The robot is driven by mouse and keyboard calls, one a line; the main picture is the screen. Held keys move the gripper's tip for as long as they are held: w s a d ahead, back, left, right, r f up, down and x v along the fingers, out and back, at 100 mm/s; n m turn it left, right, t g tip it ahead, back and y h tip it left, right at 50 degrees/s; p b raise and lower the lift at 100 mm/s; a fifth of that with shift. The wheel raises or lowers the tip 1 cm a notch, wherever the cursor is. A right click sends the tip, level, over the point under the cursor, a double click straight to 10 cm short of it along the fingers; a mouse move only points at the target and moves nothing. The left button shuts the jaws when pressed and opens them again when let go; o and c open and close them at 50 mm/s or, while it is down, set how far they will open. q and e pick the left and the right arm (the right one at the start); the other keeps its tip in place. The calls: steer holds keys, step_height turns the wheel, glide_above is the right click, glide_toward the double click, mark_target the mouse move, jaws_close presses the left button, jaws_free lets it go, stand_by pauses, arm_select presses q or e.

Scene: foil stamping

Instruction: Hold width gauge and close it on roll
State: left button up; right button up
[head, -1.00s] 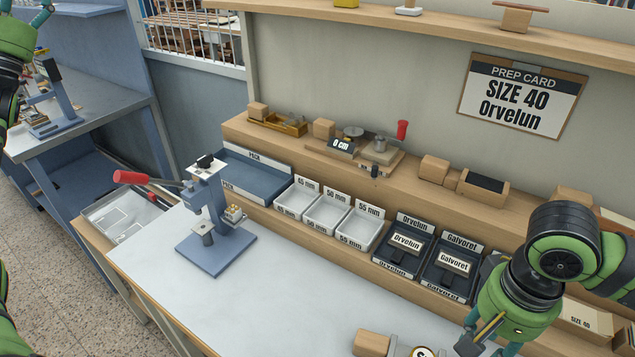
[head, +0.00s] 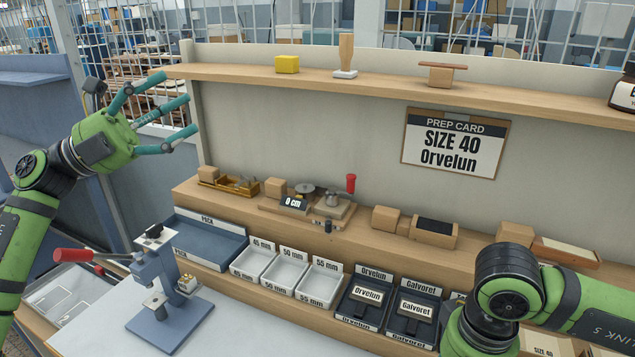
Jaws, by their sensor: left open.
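My left gripper (head: 178,106) is raised at the upper left of the head view, its teal fingers spread and empty. It is in the air, well above the blue press and left of the wall panel. My right arm comes in at the lower right; its gripper fingers are below the picture edge. I cannot surely pick out the width gauge or the roll. A brass-coloured holder (head: 238,189) sits at the left of the raised ledge. A device reading 0 cm (head: 294,204), with a red-handled part beside it, stands right of it.
A blue press (head: 170,328) with a red lever stands on the white bench. A blue tray (head: 208,262), white bins marked 45, 50 and 55 mm (head: 288,274), and dark Orvelun and Galvoret trays line the ledge front. A SIZE 40 Orvelun prep card (head: 454,144) hangs behind.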

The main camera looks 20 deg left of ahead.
arm_select(q)
steer(key=d+f+m+g+y, duration=0.2)
steer(key=d+f+m+g, duration=0.35)
steer(key=d+f, duration=0.6)
steer(key=s+d+f+m+g+y, duration=0.2)
steer(key=s+d+f+m+y, duration=0.1)
steer(key=f, duration=0.6)
steer(key=s+d+f+m+g+y, duration=0.2)
steer(key=d+f+m+y, duration=0.3)
steer(key=f, duration=0.4)
steer(key=s+d+f+m+g+y, duration=0.2)
steer(key=s+d+f+m+y, duration=0.2)
steer(key=d+f, duration=0.3)
steer(key=shift+s+d+f+m, duration=0.1)
steer(key=shift+s+f+m, duration=0.05)
steer(key=shift+f+m, duration=0.25)
steer(key=shift+s+d+f+m, duration=0.15)
steer(key=shift+f+m, duration=0.1)
steer(key=shift+f, duration=0.25)
steer(key=shift+s+f+y, duration=0.15)
steer(key=shift+f+y, duration=0.25)
steer(key=shift+f, duration=0.25)
steer(key=shift+x, duration=3.15)
